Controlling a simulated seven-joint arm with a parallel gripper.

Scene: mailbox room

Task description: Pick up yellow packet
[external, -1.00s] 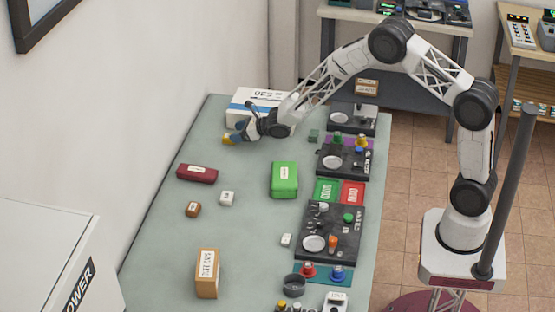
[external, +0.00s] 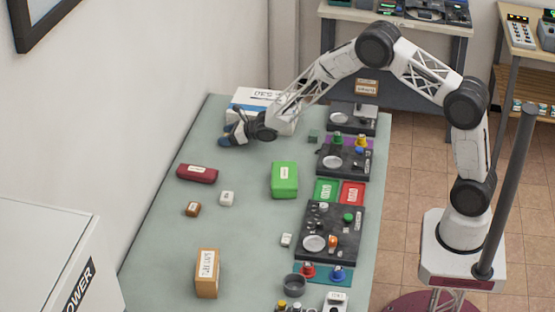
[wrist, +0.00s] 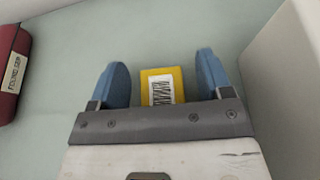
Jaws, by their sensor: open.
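The yellow packet (wrist: 161,72), with a white barcode label, lies between my gripper's two blue fingers in the wrist view. There is a visible gap on each side of it, wider on the right. Its near end is hidden behind the gripper's grey bar. My gripper (wrist: 161,78) is open. In the external view my gripper (external: 225,138) is low over the far left part of the table, in front of the white box, and the packet is hidden there.
A white box (external: 249,97) with a blue stripe stands close beside my gripper. A dark red packet (external: 197,174) lies nearer the camera, and it also shows in the wrist view (wrist: 10,66). A green packet (external: 284,181) lies mid-table (external: 160,240). Black device panels (external: 330,231) line the right edge.

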